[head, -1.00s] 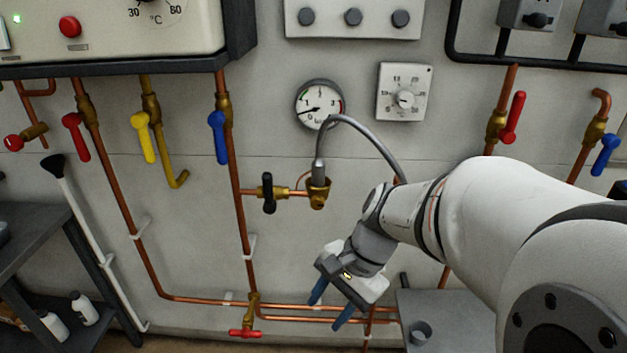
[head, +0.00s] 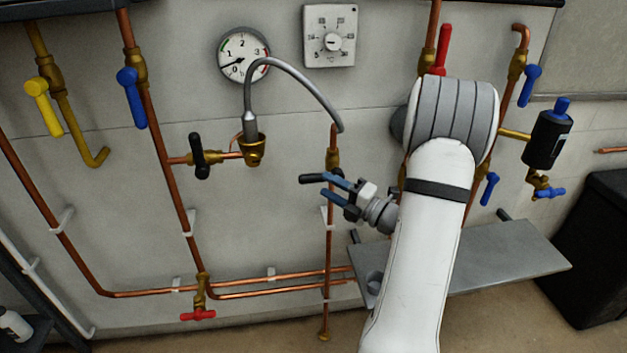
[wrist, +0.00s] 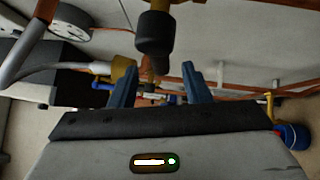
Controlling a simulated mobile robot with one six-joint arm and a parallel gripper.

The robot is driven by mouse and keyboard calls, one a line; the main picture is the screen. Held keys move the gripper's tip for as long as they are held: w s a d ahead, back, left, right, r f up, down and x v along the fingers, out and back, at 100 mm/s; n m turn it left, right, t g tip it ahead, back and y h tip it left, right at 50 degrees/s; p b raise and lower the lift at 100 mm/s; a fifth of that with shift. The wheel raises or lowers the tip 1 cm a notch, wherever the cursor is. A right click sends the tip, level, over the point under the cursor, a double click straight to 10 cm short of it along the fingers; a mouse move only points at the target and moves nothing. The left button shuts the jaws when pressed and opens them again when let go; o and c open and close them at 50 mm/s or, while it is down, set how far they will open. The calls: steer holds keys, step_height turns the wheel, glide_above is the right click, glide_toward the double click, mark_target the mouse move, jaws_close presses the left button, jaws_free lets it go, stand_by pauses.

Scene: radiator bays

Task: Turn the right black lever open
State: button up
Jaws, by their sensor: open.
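The right black lever (head: 313,178) sits on a brass valve (head: 333,158) on a vertical copper pipe. It points left, across the pipe, nearly level. My gripper (head: 327,184) is open, with its blue fingers pointing left at the lever, which partly overlaps the upper finger. In the wrist view a black, rounded piece (wrist: 154,34), apparently this lever, lies close ahead, above the gap between the open fingers (wrist: 157,84). I cannot tell whether they touch it. The left black lever (head: 199,157) stands nearly upright across its level side pipe.
A gauge (head: 243,55) and a grey hose (head: 300,75) are above left of my gripper. A grey shelf (head: 510,255) is below right. Red (head: 442,48), blue (head: 130,95) and yellow (head: 42,102) levers sit on other pipes.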

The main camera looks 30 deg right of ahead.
mark_target(320, 181)
steer(key=x, duration=0.5)
steer(key=shift+w+a, duration=0.1)
steer(key=shift+a, duration=0.05)
jaws_close()
stand_by(0.4)
